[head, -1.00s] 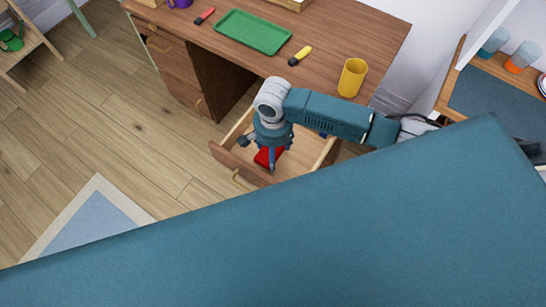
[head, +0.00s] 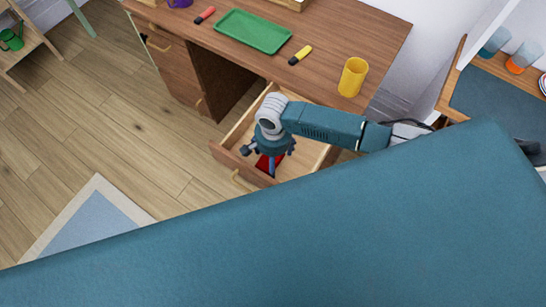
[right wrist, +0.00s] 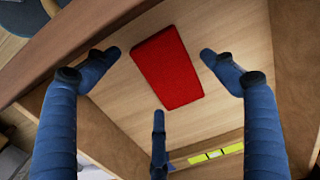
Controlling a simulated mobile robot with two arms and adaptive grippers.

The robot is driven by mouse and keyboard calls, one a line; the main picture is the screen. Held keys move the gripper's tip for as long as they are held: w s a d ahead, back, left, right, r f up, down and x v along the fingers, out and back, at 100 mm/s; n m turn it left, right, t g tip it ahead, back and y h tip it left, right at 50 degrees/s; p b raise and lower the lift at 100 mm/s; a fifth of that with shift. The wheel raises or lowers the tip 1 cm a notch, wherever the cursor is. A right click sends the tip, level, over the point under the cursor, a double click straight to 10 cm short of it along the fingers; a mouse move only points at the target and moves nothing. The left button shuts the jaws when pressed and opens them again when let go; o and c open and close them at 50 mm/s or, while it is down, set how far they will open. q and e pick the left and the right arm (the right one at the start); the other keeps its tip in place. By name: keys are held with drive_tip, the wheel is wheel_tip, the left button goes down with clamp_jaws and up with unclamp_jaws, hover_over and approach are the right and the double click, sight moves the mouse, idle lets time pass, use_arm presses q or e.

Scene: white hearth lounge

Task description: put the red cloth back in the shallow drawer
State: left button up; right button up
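The red cloth (right wrist: 167,68) is a folded flat rectangle lying on the floor of the open shallow drawer (right wrist: 112,107). In the head view the cloth (head: 263,163) shows partly, behind my fingers, inside the pulled-out drawer (head: 228,158). My right gripper (head: 271,160) is over the drawer, pointing down. In the right wrist view my right gripper (right wrist: 160,78) has its fingers spread wide around the cloth, with visible gaps and nothing held. My left gripper is not in view.
A yellow strip-like object (right wrist: 215,154) lies in the drawer beside the cloth. The desk top (head: 335,35) above holds a green tray (head: 252,31), a yellow cup (head: 353,77), a yellow-and-black marker (head: 300,55) and a red one (head: 205,15).

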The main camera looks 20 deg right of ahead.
wheel_tip(320, 180, up, 12)
drive_tip(key=shift+r+p, duration=0.2)
drive_tip(key=shift+p, duration=0.2)
idle(0.3)
idle(0.5)
